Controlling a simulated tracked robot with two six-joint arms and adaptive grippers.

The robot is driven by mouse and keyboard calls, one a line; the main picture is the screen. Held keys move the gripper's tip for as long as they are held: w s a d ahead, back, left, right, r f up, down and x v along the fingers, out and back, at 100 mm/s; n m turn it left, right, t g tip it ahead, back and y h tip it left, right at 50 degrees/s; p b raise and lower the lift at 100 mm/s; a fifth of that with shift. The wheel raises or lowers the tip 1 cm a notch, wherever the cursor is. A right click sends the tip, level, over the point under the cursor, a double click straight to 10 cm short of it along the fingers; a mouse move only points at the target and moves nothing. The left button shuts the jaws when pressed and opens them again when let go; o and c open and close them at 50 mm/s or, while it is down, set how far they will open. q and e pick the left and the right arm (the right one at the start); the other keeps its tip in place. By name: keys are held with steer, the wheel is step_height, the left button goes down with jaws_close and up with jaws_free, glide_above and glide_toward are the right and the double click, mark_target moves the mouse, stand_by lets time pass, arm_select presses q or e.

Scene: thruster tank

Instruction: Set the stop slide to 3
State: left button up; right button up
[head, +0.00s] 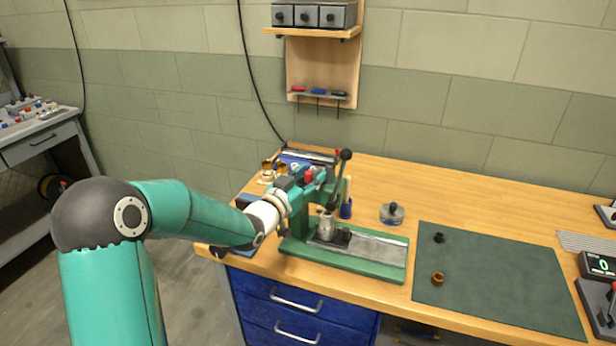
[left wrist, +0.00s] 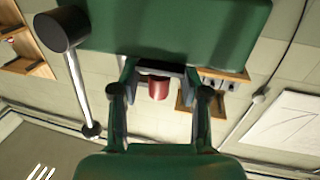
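The green bench press (head: 295,243) stands on the wooden bench, with a black-knobbed lever (head: 346,156) at its upper right. A small red knob (head: 308,177) shows at the press head; I take it to belong to the stop slide. My left gripper (head: 297,181) is at the press head beside it. In the left wrist view, the red knob (left wrist: 158,89) lies between the two fingers of the left gripper (left wrist: 160,75), with a gap on each side. The gripper is open. The scale marks and slide position cannot be read. My right gripper is not in view.
A dark green mat (head: 490,280) with a black part (head: 439,238) and a brass ring (head: 437,278) lies to the right. A glass jar (head: 391,213) and a blue bottle (head: 346,209) stand behind the press base. A display (head: 600,264) is at the far right.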

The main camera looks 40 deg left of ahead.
arm_select(q)
steer(key=shift+s, duration=0.15)
steer(key=s+d, duration=0.1)
steer(key=s, duration=1)
steer(key=shift+s, duration=0.35)
steer(key=shift+f, duration=0.1)
